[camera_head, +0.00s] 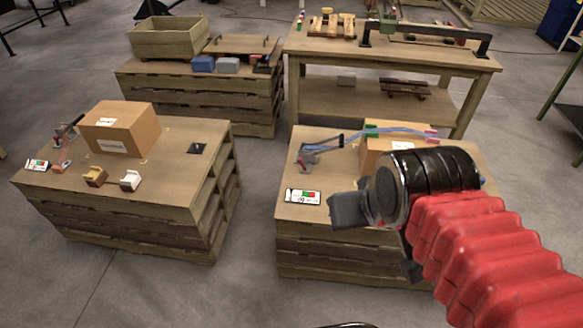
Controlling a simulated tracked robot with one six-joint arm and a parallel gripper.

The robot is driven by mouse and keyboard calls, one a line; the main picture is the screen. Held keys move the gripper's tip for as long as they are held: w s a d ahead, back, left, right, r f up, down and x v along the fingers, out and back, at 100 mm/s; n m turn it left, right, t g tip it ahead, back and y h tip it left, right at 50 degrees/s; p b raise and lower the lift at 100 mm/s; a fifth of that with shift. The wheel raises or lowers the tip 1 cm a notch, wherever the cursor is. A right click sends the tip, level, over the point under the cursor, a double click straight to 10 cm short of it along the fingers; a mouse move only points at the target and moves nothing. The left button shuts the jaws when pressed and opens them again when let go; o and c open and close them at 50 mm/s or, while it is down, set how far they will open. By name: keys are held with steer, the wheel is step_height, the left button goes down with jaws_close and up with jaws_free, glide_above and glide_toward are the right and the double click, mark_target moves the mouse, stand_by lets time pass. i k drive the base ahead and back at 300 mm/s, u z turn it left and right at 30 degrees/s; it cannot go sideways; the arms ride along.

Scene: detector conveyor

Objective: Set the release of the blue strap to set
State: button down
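The blue strap (385,132) runs over the brown box (372,158) on the right wooden crate table. At its left end is a small red and grey release (308,157) with a dark lever part beside it. Its exact lever position is too small to read. My gripper (349,210) is in front of the box, to the right of the card and apart from the release. My wrist hides part of the box and table, and the finger gap is not clear.
The left crate table (190,215) holds another box (121,130), an orange strap with its release (62,140), a card (37,165) and two small blocks. A workbench (310,45) and a crate with bins stand behind. Floor between the front tables is clear.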

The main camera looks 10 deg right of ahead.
mark_target(300, 159)
steer(key=k, duration=0.85)
steer(key=u, duration=0.35)
steer(key=i, duration=0.55)
steer(key=u, duration=0.9)
steer(key=i, duration=2.05)
steer(key=z, duration=0.25)
